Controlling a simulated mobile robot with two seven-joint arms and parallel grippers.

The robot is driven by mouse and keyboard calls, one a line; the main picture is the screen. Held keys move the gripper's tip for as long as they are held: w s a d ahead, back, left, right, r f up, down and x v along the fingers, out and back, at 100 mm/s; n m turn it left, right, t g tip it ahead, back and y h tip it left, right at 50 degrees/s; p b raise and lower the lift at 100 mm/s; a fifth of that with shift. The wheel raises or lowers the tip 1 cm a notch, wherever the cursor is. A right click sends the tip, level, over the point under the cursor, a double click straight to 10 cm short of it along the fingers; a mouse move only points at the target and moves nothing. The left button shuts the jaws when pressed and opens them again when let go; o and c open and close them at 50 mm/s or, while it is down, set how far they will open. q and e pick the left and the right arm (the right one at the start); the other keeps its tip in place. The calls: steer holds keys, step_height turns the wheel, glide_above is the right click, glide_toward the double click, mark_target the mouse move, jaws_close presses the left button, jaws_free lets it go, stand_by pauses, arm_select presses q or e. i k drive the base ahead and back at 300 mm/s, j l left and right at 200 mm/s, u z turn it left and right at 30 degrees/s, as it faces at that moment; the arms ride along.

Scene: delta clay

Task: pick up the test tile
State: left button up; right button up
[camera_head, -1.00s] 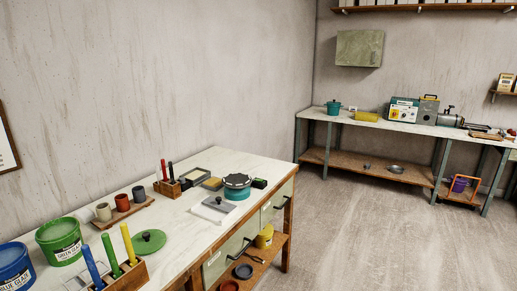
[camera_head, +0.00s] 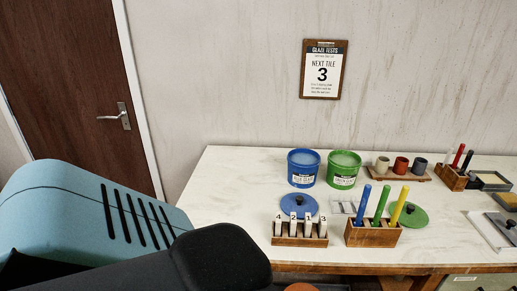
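A small wooden rack (camera_head: 301,240) stands near the front edge of the white worktable. It holds upright white test tiles numbered, left to right, 4, 2, 1 and 3. The tile marked 3 (camera_head: 322,229) is at the right end of the rack. A framed notice (camera_head: 323,69) on the wall reads "GLAZE TESTS, NEXT TILE 3". Neither gripper is in view. A large teal and black part of my own body fills the lower left, apart from the rack in the picture.
Blue bucket (camera_head: 303,168) and green bucket (camera_head: 343,169) stand behind the rack, with a blue lid (camera_head: 299,205) between. A wooden block with colored sticks (camera_head: 371,236) is close on the right. The worktable's left part (camera_head: 230,205) is clear. A brown door (camera_head: 70,80) is at left.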

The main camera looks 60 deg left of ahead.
mark_target(278, 225)
steer(key=u, duration=1.6)
